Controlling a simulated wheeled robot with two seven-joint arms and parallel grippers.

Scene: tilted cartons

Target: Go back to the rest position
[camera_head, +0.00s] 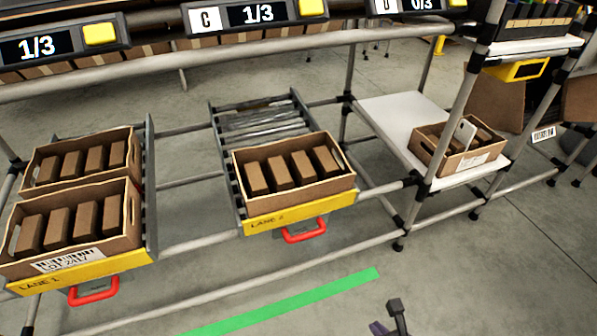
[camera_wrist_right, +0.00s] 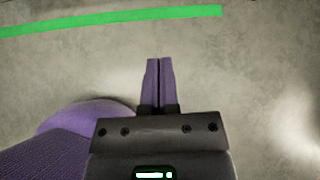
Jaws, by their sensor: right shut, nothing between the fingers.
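My right gripper (camera_wrist_right: 160,85) is shut and empty in the right wrist view, its two purple fingers together over bare grey floor. In the head view a small dark part of my right gripper (camera_head: 397,312) shows at the bottom edge, right of centre, in front of the rack and touching nothing. My left gripper is not in the head view.
Cartons of brown boxes sit on lane 1 (camera_head: 85,273) and lane 2 (camera_head: 262,222). Red handles (camera_head: 305,231) stick out in front. A green stripe (camera_head: 290,302) marks open floor.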

